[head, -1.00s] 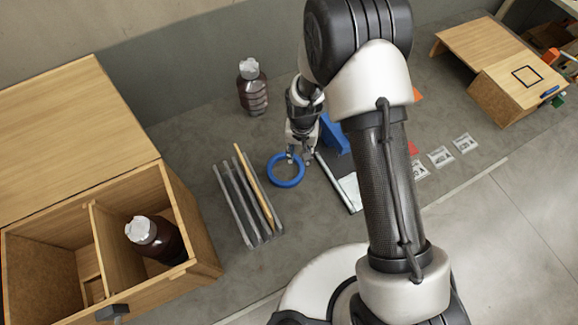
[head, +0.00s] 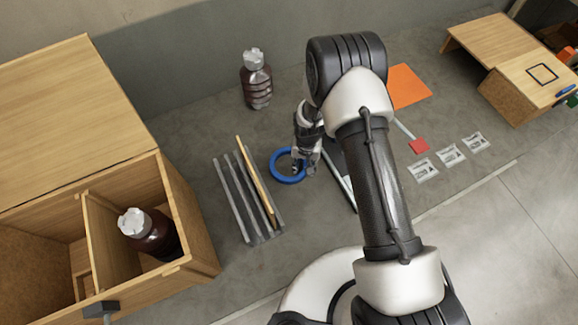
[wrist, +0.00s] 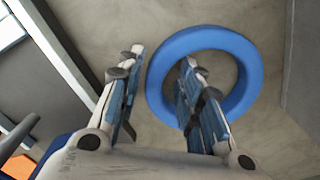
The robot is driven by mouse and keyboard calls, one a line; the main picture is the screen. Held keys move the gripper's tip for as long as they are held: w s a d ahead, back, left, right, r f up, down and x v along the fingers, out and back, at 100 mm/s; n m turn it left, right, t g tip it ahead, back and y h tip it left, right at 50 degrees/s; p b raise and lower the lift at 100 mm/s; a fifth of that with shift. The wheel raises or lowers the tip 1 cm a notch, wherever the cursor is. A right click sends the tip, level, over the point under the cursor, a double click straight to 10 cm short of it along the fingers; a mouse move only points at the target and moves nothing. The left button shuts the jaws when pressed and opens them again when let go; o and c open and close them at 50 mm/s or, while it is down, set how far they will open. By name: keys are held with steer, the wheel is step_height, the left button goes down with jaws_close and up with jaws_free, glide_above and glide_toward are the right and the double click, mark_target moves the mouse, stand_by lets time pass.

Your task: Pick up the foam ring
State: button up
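The blue foam ring (head: 274,166) lies flat on the grey worktop, right of the slotted rack. In the wrist view the ring (wrist: 250,75) fills the upper middle. My gripper (head: 302,168) is at the ring's right side in the head view. In the wrist view my gripper (wrist: 160,58) is open and empty, its two fingers apart. One fingertip overlaps the ring's hole and the other is outside the rim, so a stretch of rim shows between them. I cannot tell whether the fingertips reach down to the rim's height.
A grey rack (head: 240,195) holding a wooden strip stands just left of the ring. A dark bottle (head: 256,82) stands behind. A wooden box (head: 196,225) with another bottle inside is at the left.

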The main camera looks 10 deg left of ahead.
steer(key=shift+f, duration=0.25)
jaws_close()
steer(key=shift+r, duration=0.15)
stand_by(0.4)
